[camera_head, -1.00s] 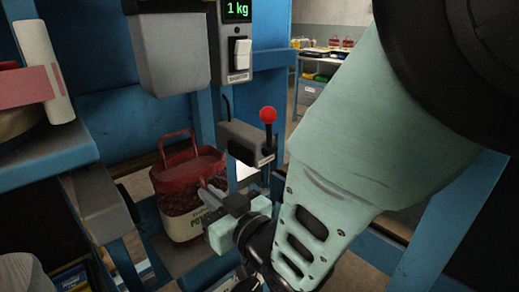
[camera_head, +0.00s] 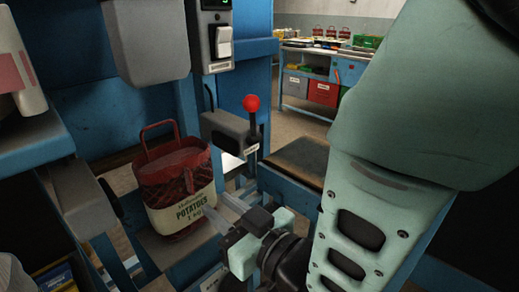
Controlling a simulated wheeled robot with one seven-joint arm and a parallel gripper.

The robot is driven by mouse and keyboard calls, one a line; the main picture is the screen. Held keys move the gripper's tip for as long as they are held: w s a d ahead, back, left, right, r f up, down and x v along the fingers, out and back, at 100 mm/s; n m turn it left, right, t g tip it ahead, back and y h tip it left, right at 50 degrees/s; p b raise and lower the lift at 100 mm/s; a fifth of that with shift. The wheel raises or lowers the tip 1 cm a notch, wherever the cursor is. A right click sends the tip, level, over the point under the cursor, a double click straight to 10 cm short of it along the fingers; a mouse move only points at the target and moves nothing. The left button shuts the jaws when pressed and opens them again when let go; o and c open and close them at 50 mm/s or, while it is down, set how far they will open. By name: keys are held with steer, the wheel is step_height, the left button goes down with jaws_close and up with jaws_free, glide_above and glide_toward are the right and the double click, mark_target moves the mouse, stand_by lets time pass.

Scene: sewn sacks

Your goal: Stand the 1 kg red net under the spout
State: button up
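The red net (camera_head: 178,160) is a small sack with a red loop handle and a pale label reading "POTATOES 1 kg". It stands upright on a grey-blue ledge (camera_head: 150,247), below the grey spout housing (camera_head: 146,38). Its exact alignment with the spout cannot be told from this angle. My gripper (camera_head: 226,212) is at the sack's lower right. Its two fingers are apart with nothing between them. The fingertips point toward the sack's right side and look clear of it, though the left one is very near in the picture.
A red-knobbed lever (camera_head: 251,104) on a grey box rises to the right of the sack. A switch panel (camera_head: 215,42) is above it. A blue shelf (camera_head: 35,145) borders the left. A workbench with bins (camera_head: 310,88) stands in the background.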

steer(key=shift+p+v, duration=2.05)
steer(key=shift+p, duration=2.85)
steer(key=shift+r, duration=0.1)
steer(key=w+d+m+g+h, duration=0.2)
steer(key=w+m+g+h, duration=0.1)
steer(key=w+h, duration=0.15)
steer(key=s+d+r+g+h, duration=0.4)
steer(key=s+d, duration=0.3)
steer(key=d, duration=0.1)
steer(key=s+d+r+g+h, duration=0.4)
steer(key=s+d, duration=0.3)
steer(key=d, duration=0.2)
steer(key=shift+r+n+g+h, duration=0.3)
steer(key=shift+r+n+h, duration=0.05)
steer(key=shift+r+n, duration=0.05)
